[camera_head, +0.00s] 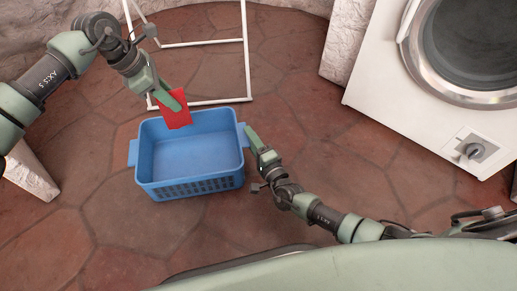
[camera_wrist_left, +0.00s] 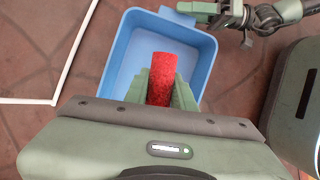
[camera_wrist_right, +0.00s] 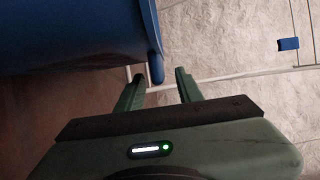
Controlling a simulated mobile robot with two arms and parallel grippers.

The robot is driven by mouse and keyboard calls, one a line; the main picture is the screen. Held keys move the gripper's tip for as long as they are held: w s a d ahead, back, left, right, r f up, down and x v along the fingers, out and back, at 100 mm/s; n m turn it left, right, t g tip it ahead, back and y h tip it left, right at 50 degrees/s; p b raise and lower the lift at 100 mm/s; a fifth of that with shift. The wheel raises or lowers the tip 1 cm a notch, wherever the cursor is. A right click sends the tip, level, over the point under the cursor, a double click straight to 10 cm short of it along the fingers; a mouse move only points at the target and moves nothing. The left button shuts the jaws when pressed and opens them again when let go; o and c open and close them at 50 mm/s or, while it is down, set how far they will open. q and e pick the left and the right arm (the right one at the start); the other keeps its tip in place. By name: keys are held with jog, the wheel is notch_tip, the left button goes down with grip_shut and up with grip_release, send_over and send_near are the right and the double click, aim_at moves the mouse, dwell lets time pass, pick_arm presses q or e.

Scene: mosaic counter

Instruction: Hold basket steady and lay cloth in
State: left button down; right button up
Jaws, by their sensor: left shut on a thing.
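A blue plastic basket (camera_head: 190,187) stands upright and empty on the floor, with a tab handle on each side. It also fills the middle of the left wrist view (camera_wrist_left: 122,62). My left gripper (camera_head: 172,97) is shut on a red cloth (camera_head: 176,115), which hangs over the basket's far rim area. The cloth shows between the fingers in the left wrist view (camera_wrist_left: 161,75). My right gripper (camera_head: 250,134) is at the basket's right handle (camera_head: 241,134). In the right wrist view its fingers (camera_wrist_right: 157,86) are apart, with the handle (camera_wrist_right: 156,70) at the gap between the tips.
A white metal frame (camera_head: 200,43) stands behind the basket. A white washing machine (camera_head: 440,75) with a round door is at the right. The tiled floor (camera_head: 340,150) between basket and machine is clear apart from my right arm.

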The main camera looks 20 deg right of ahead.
jog(key=shift+x, duration=1.55)
grip_shut()
jog(key=shift+f, duration=0.1)
